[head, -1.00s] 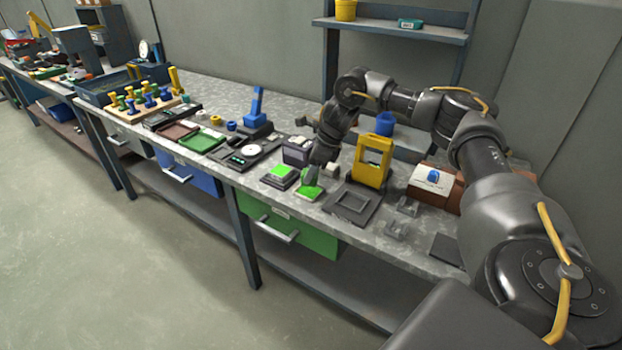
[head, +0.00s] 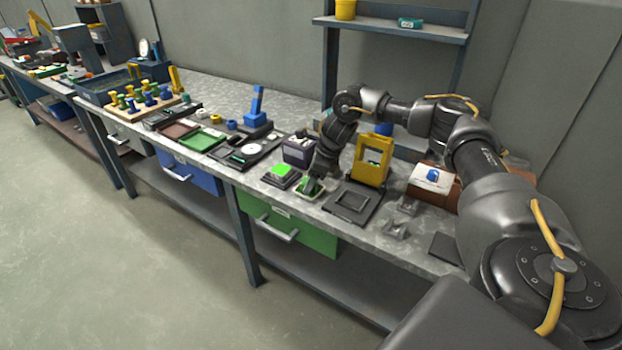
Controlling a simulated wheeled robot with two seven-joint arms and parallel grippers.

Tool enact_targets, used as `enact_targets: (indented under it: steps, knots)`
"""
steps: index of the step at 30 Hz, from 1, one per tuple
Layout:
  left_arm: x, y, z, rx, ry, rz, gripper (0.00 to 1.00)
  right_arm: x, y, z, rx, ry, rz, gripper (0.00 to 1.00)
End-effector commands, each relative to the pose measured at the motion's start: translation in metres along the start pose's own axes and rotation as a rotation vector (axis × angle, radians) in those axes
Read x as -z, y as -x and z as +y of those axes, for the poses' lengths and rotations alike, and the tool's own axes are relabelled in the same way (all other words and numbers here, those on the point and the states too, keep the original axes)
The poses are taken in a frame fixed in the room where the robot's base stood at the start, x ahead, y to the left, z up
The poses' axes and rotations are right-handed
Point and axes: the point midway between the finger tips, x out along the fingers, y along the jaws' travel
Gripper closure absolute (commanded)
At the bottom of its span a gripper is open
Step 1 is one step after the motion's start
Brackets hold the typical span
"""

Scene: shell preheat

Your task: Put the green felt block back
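A small green piece (head: 305,184), perhaps the green felt block, sits at a pale-edged square holder (head: 299,192) near the bench's front edge. My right gripper (head: 314,187) points down right at it and covers much of it. The fingers are small and dark here, so I cannot tell whether they are shut on the piece or only around it. A second, brighter green block (head: 282,169) lies on a dark square base (head: 276,182) just to the left. My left gripper is not in view.
A dark square frame (head: 353,203) lies right of the gripper, with a yellow stand (head: 370,168) behind it. A dark box (head: 297,152) stands behind the green blocks. Small grey brackets (head: 396,230) sit farther right. A green drawer (head: 300,232) is under the bench front.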

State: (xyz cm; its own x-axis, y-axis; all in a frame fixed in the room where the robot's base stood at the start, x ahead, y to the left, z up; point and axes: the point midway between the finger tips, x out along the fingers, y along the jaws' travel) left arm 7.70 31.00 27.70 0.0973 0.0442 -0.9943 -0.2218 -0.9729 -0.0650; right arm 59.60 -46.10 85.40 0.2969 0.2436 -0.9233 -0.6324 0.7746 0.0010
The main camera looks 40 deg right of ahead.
Motion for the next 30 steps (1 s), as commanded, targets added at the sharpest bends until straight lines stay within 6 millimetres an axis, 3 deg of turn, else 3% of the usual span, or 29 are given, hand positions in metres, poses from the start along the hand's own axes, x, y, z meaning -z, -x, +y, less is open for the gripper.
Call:
enact_targets:
  steps: [8, 13, 24, 30]
  knots:
    - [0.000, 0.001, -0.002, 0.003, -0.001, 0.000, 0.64, 0.000, 0.001, 0.000, 0.000, 0.000, 0.000, 0.37]
    - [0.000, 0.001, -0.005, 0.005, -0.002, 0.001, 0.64, -0.002, 0.011, 0.000, 0.001, 0.000, -0.002, 0.37]
    - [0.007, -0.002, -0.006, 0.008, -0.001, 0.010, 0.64, -0.003, 0.085, 0.000, 0.002, 0.000, -0.003, 0.37]
    - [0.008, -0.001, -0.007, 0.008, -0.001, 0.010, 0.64, -0.003, 0.114, 0.000, 0.001, 0.000, -0.003, 0.37]
